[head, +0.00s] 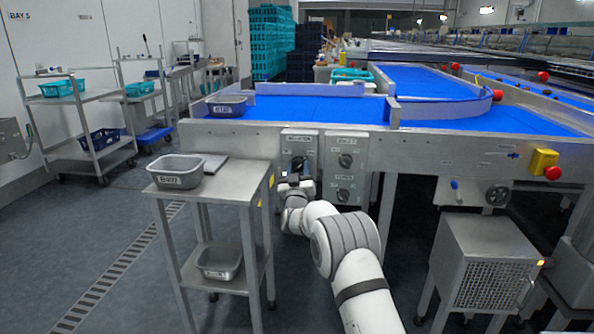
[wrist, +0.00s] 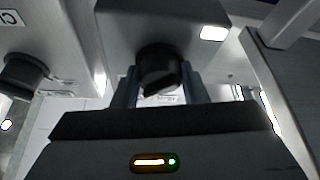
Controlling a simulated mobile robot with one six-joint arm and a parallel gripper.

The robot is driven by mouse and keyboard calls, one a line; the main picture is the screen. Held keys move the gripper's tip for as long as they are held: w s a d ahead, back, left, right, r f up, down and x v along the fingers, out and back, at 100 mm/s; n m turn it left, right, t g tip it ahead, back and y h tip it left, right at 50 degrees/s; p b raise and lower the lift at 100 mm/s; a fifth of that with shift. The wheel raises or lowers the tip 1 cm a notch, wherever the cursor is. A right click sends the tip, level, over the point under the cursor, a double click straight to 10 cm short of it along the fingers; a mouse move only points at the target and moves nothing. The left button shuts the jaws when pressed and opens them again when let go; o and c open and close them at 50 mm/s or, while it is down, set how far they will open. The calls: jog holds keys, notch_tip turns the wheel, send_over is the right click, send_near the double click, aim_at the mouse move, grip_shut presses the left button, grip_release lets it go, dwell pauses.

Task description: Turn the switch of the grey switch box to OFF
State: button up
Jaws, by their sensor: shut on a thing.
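The grey switch box (head: 313,148) is mounted on the conveyor's front frame, the left one of two boxes. Its black rotary switch (head: 298,162) faces me, just above my gripper (head: 297,178). In the wrist view the switch (wrist: 158,66) sits between the two fingers of my gripper (wrist: 160,88), which is shut on it. A small white lit patch (wrist: 213,33) shows on the box (wrist: 130,22). The lettering and the switch's pointing direction are too small or hidden to read.
A second panel (head: 346,142) with two black knobs stands close on the right; one knob (wrist: 22,75) shows in the wrist view. A steel table (head: 235,190) with a grey bin (head: 175,171) stands at left. The blue conveyor (head: 320,110) runs above.

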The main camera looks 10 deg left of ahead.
jog(key=shift+n, duration=0.3)
jog(key=n+y, duration=0.1)
jog(key=n, duration=0.1)
jog(key=n+g+y, duration=0.1)
jog(key=n+y, duration=0.1)
jog(key=n, duration=0.1)
jog(key=shift+d+b, duration=0.1)
jog(key=shift+b, duration=0.2)
jog(key=n+g+y, duration=0.1)
jog(key=n, duration=0.5)
jog(key=shift+d+g+y, duration=0.1)
jog(key=shift+g+y, duration=0.3)
jog(key=n+g, duration=0.2)
jog(key=n, duration=0.3)
jog(key=shift+r+b, duration=0.15)
jog(key=shift+b, duration=0.2)
jog(key=n+g+b, duration=0.1)
jog(key=n, duration=0.2)
jog(key=shift+n, duration=0.4)
jog(key=shift+r+n+g, duration=0.1)
jog(key=shift+n+g, duration=0.2)
jog(key=o, duration=1)
jog(key=shift+r, duration=0.1)
jog(key=shift+s, duration=0.1)
